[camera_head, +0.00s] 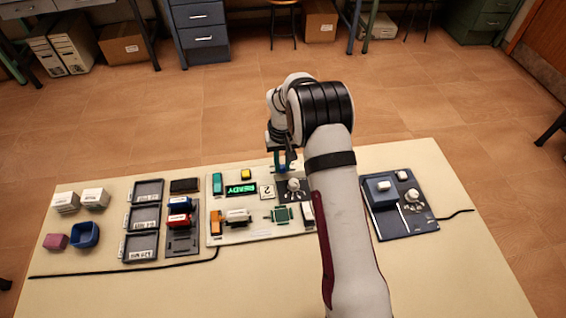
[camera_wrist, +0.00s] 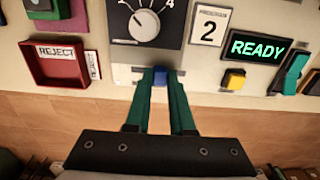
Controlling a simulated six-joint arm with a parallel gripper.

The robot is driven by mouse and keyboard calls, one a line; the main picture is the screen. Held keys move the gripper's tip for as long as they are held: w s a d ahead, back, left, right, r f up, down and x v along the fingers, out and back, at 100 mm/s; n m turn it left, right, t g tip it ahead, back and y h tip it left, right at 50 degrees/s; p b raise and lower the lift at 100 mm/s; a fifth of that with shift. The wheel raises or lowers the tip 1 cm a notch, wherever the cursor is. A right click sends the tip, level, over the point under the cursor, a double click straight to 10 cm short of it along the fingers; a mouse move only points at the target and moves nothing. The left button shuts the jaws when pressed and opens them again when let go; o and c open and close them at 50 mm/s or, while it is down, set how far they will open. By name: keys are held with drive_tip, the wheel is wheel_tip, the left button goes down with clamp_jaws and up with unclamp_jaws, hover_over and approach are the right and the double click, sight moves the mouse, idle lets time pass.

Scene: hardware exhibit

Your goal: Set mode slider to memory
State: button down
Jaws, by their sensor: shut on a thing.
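The mode slider's blue knob (camera_wrist: 160,77) sits at the edge of the light panel (camera_wrist: 205,82), below the dial in the wrist view. My gripper (camera_wrist: 160,86) has its two green fingers closed around this knob, one on each side. In the head view my gripper (camera_head: 283,166) reaches down at the panel's far edge, and my arm hides part of the panel there. The slider's track shows only as a short pale strip beside the knob. I cannot read any mode labels.
A dial (camera_wrist: 144,25), a "2" card (camera_wrist: 208,27), a green READY display (camera_wrist: 258,47) and a yellow button (camera_wrist: 234,79) are near the slider. A red REJECT tray (camera_wrist: 75,82) is to its left. A dark board (camera_head: 425,222) lies right of my arm.

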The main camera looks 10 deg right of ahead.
drive_tip(key=shift+a, duration=1.45)
drive_tip(key=c, duration=0.8)
unclamp_jaws()
drive_tip(key=shift+o, duration=0.2)
wheel_tip(320, 180, up, 16)
